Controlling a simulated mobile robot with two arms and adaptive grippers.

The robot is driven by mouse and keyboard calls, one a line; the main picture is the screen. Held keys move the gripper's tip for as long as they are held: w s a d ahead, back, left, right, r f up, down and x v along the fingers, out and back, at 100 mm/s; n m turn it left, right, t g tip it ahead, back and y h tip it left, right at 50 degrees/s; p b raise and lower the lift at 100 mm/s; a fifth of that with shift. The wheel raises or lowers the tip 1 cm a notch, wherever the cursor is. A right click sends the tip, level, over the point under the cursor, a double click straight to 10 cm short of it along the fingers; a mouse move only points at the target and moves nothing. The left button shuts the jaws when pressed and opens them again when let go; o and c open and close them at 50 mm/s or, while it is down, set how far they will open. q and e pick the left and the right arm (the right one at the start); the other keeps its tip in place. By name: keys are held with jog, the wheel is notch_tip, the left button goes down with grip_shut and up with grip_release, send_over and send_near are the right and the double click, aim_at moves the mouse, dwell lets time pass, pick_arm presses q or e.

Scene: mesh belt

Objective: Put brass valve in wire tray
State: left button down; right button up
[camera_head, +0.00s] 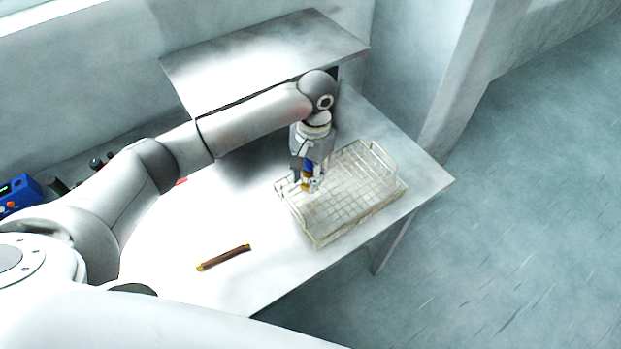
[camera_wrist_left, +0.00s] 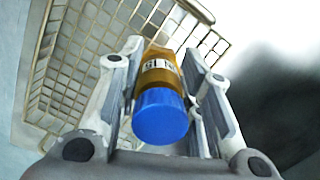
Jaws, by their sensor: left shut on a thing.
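A dark brown rod with brass-coloured ends (camera_head: 223,257) lies on the white table (camera_head: 180,245). A raised grey shelf (camera_head: 265,55) stands behind my arm. A blue device (camera_head: 20,194) sits at the far left. The table's right corner is clear.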

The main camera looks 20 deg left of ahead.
pick_arm(q)
jog(key=shift+w+d+f, duration=0.1)
jog(key=shift+w+f, duration=0.45)
jog(key=shift+f, duration=1.55)
jog(key=shift+f, duration=0.1)
jog(key=c, duration=1)
grip_release()
jog(key=shift+s, duration=0.1)
jog(key=shift+r, duration=0.2)
jog(key=r, duration=0.3)
jog(key=w+r+b, duration=0.1)
jog(key=r, duration=0.3)
jog(key=r+b, duration=0.1)
jog(key=r, duration=0.2)
jog(key=shift+w+d+r, duration=0.2)
jog(key=shift+r, duration=0.7)
